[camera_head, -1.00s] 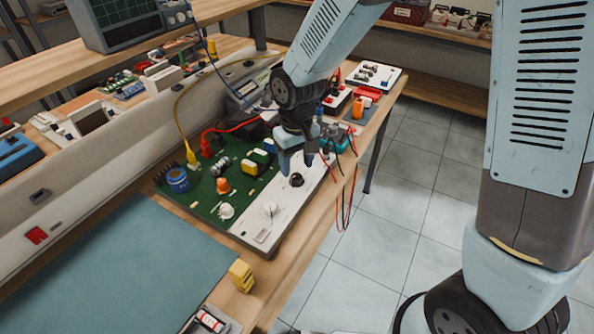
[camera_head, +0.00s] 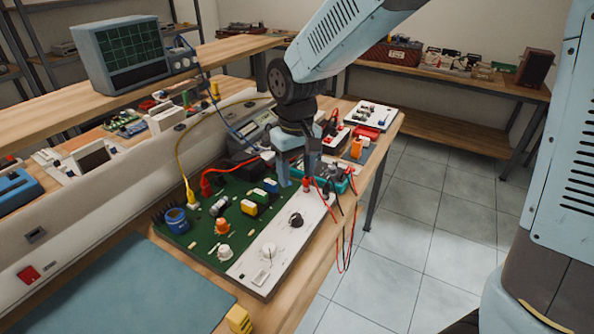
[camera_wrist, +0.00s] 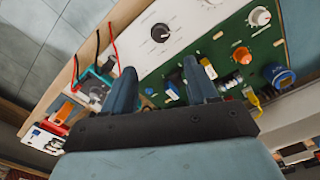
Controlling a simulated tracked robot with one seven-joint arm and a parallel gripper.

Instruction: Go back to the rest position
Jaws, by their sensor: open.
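My gripper (camera_head: 297,179) is open and empty in the head view, above the far part of the green circuit board (camera_head: 212,238) and its white control panel (camera_head: 290,243). In the wrist view my gripper (camera_wrist: 158,82) shows two blue-grey fingers spread apart with nothing between them. The white panel (camera_wrist: 185,25) with a black knob (camera_wrist: 160,33) lies beyond the fingertips in that view. Whether the fingers touch anything is hard to tell, but a gap seems to show.
A teal box (camera_head: 343,178) with red and black leads stands close behind my gripper. A yellow cable (camera_head: 190,187) and a red cable (camera_head: 206,184) plug into the board. An oscilloscope (camera_head: 122,55) stands on the shelf at left. Tiled floor (camera_head: 425,250) is open at right.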

